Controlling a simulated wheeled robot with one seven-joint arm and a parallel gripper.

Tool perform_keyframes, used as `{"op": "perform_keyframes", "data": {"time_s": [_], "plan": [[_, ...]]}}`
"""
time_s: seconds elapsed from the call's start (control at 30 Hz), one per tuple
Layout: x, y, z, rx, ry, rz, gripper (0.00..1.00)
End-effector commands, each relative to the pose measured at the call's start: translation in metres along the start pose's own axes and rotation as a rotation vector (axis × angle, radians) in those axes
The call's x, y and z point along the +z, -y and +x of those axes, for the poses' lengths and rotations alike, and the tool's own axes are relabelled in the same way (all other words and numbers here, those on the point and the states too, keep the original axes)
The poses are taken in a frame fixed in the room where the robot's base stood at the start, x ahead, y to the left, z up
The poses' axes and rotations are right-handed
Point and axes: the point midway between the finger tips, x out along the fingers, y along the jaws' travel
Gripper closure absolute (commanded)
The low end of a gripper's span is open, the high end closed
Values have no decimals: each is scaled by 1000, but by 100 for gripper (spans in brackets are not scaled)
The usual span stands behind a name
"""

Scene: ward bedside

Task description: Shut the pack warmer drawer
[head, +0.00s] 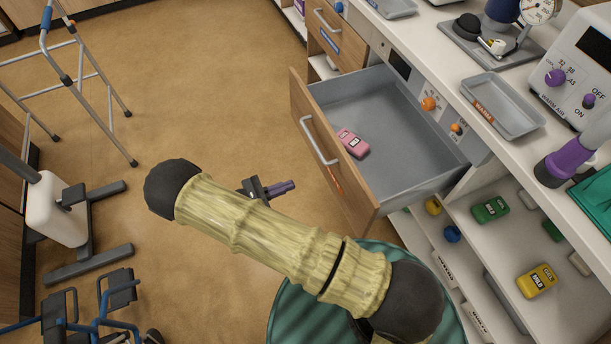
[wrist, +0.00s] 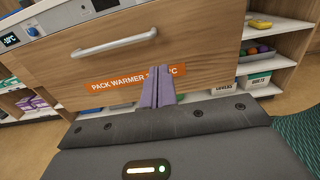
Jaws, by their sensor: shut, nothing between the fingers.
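The pack warmer drawer (head: 415,124) stands open in the head view, its grey tray pulled well out of the counter. A pink pack (head: 353,142) lies inside it near the front. In the wrist view the wooden drawer front (wrist: 200,55) fills the upper middle, with a metal handle (wrist: 114,43) and an orange "PACK WARMER" label (wrist: 112,84). My gripper (head: 292,185) is shut and empty, its purple fingers pointing toward the drawer front from outside. In the wrist view the fingertips (wrist: 158,70) overlap the label's right part; I cannot tell whether they touch the front.
A counter with a WARM tray (head: 503,106) and a warm air unit (head: 580,75) runs along the right. Open shelves below hold green (head: 490,209) and yellow packs (head: 537,281). A walking frame (head: 75,80) stands at the left. Floor is clear between it and the drawer.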

Motion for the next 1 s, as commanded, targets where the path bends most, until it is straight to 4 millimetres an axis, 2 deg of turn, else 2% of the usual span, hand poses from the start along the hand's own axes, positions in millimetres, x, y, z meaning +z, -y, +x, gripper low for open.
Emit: {"op": "perform_keyframes", "data": {"time_s": [0.7,0.83,1.0], "plan": [[1,2,119,-8,0,-2,100],[0,1,130,-5,-2,-1,100],[0,0,134,-3,-2,0,100]]}}
